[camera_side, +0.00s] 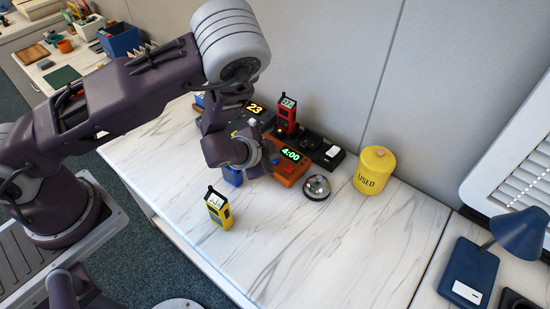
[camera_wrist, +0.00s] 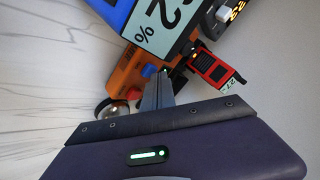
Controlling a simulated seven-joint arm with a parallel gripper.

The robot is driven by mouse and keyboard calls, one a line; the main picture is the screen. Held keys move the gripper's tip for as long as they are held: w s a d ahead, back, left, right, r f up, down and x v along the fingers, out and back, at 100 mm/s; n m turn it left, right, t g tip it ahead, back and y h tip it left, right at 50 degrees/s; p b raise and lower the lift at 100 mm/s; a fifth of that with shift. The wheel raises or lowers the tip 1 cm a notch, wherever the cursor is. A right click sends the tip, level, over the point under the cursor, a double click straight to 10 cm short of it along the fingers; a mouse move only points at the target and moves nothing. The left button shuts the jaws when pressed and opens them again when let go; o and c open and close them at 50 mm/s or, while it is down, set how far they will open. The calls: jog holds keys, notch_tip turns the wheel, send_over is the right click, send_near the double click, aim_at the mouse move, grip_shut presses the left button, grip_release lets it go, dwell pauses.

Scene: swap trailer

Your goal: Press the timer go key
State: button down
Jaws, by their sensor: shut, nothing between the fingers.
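The orange timer (camera_side: 289,172) stands on the marble-patterned desk, its green display reading 4:00. In the wrist view the timer (camera_wrist: 127,73) shows a blue key (camera_wrist: 149,71) and a red key (camera_wrist: 129,95); I cannot read which is the go key. My gripper (camera_side: 274,160) is beside the timer in the side view, partly hiding its left end. In the wrist view my gripper's fingers (camera_wrist: 163,74) are shut and empty, with the tips close to the blue key. I cannot tell whether they touch it.
A blue device (camera_wrist: 157,22) stands close to the fingers. A silver bell (camera_side: 316,187) and yellow USED canister (camera_side: 375,171) are right of the timer. A red handheld device (camera_side: 287,116) is behind, a yellow one (camera_side: 218,207) in front.

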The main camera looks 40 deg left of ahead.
jog(key=shift+f, duration=0.3)
dwell(0.4)
jog(key=shift+r, duration=0.95)
jog(key=shift+r, duration=0.1)
jog(key=shift+r, duration=2.4)
